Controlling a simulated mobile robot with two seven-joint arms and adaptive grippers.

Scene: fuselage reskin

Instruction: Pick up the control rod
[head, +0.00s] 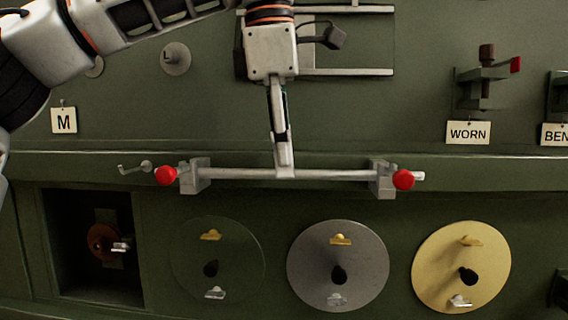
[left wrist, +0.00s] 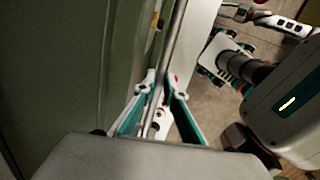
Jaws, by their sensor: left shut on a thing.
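The control rod (head: 330,175) is a thin grey bar lying level across two grey brackets, the left bracket (head: 194,175) and the right bracket (head: 382,179), on the ledge. A red knob (head: 166,176) shows near its left end and another red knob (head: 403,180) near its right end. My left gripper (head: 284,172) points down from above and is shut on the rod near its middle. In the left wrist view the rod (left wrist: 180,45) runs between the two fingers (left wrist: 160,98). The rod still lies at the brackets.
Below the ledge (head: 480,170) are a dark recess (head: 92,245) and round covers: green (head: 217,262), grey (head: 338,266) and yellow (head: 461,266). Tags M (head: 64,121) and WORN (head: 468,133) hang above.

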